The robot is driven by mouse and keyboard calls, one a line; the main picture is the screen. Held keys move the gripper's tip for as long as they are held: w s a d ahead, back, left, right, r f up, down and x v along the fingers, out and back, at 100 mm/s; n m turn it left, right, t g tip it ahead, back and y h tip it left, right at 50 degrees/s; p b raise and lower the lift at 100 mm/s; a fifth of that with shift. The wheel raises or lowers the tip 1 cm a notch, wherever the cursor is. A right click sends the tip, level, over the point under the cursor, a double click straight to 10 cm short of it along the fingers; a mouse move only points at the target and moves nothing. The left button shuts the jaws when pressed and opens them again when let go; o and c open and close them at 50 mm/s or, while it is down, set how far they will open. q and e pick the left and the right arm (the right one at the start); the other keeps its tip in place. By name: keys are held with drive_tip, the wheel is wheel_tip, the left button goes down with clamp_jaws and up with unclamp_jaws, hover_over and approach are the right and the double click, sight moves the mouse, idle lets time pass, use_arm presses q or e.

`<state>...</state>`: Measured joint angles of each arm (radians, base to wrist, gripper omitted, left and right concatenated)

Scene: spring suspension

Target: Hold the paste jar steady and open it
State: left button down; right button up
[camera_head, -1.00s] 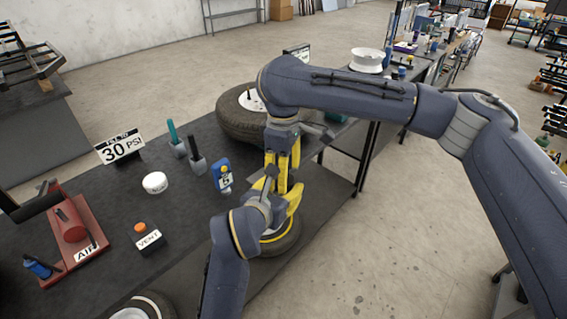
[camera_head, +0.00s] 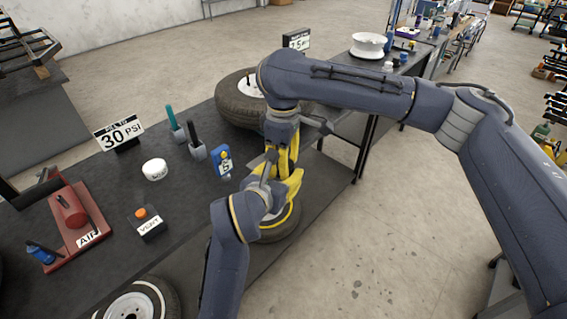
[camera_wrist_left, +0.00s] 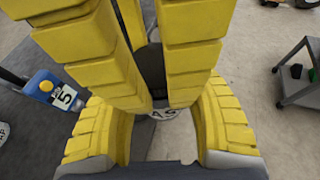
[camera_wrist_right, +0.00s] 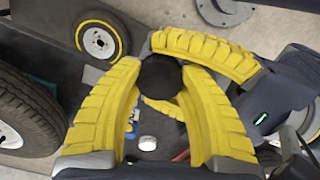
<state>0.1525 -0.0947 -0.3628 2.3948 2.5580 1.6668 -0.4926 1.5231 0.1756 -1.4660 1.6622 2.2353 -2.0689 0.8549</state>
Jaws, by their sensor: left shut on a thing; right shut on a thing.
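My left gripper (camera_head: 284,190) is shut around the jar body from the near side. My right gripper (camera_head: 284,157) comes down from above and is shut on the lid. The fingers hide most of the jar, and I cannot tell whether the lid has turned.
A white tub (camera_head: 155,170), a vent button box (camera_head: 147,222), a red air device (camera_head: 70,220) and a 30 PSI sign (camera_head: 119,133) stand on the dark table. Open floor is at right.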

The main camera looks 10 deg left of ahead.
drive_tip(key=c, duration=0.4)
drive_tip(key=o, duration=1.3)
drive_tip(key=shift+c, duration=0.2)
drive_tip(key=shift+r, duration=2.25)
